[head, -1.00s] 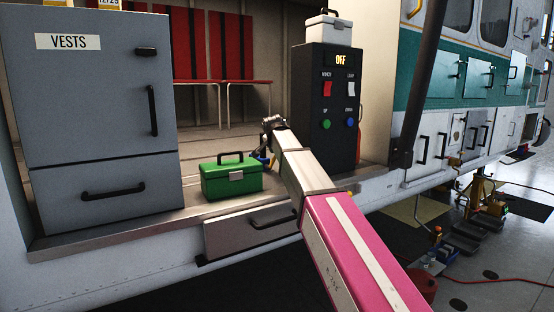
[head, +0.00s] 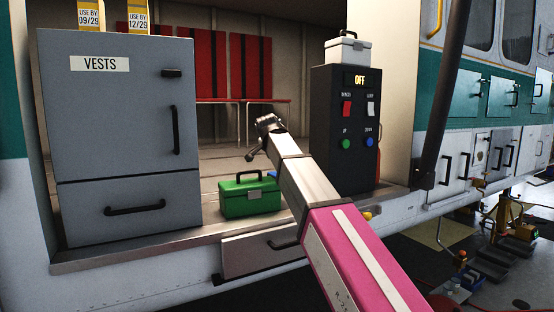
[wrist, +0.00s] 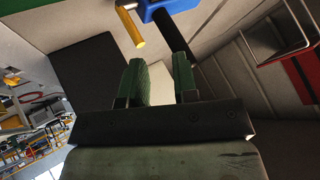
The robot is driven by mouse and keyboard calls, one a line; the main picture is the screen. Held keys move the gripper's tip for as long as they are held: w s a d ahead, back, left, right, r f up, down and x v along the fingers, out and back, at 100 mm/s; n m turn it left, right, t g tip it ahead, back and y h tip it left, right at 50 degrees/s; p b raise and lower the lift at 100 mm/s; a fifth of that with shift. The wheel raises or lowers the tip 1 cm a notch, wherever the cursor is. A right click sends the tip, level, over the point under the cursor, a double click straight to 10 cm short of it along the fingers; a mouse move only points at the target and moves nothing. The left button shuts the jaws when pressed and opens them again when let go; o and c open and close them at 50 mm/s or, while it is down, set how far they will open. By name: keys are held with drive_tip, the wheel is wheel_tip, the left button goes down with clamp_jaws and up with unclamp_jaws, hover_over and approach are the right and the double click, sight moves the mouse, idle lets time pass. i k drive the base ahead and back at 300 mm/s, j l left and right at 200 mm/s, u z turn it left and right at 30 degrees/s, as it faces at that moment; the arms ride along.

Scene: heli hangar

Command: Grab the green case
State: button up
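The green case (head: 250,197), with a dark top handle and a grey latch, sits upright on the metal ledge in the head view. My gripper (head: 250,154) is above the case and apart from it, at the end of my pink and silver arm. In the wrist view my gripper (wrist: 160,80) shows two green-padded fingers with a clear gap and nothing between them, so it is open. The case cannot be made out for sure in the wrist view.
A grey VESTS cabinet (head: 120,130) stands left of the case. A dark control box (head: 345,130) marked OFF stands right, with a white case (head: 347,53) on top. A blue thing (wrist: 172,8) with a yellow end shows beyond the fingers. A drawer (head: 262,250) lies below the ledge.

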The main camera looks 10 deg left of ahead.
sight(238, 197)
drive_tip(key=k+j, duration=0.1)
drive_tip(key=k, duration=0.9)
